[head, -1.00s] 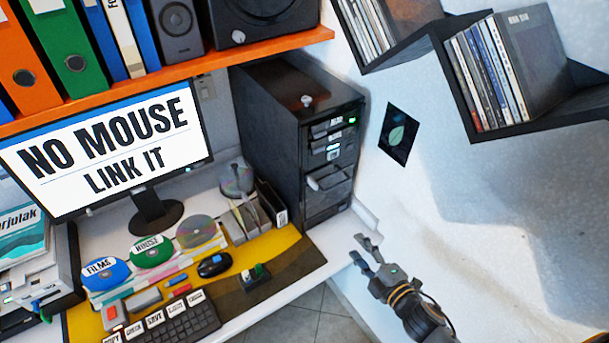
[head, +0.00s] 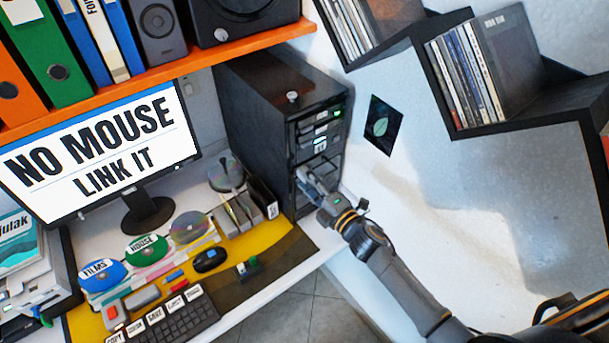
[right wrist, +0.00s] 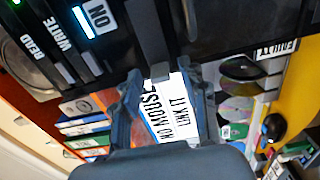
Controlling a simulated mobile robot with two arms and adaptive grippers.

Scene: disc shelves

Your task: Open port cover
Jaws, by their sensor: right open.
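The black computer tower (head: 270,110) stands on the desk's right end. A dark flap panel (head: 327,167), likely the port cover, is on its front below the drive slots and is partly hidden by my right gripper. My right gripper (head: 309,182) is open at this panel. In the right wrist view its two fingers (right wrist: 162,80) are spread, and a dark bar (right wrist: 149,45) on the tower front reaches down between them. I cannot tell whether the fingers touch it. The panel's exact position is unclear. My left gripper is not in view.
The monitor (head: 95,150) reads "NO MOUSE LINK IT". A mouse (head: 210,260), keyboard (head: 165,325) and disc stacks stand on the desk. An orange shelf (head: 150,80) is above. Black wall shelves (head: 530,118) hold discs at upper right. The wall beside the tower is mostly clear.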

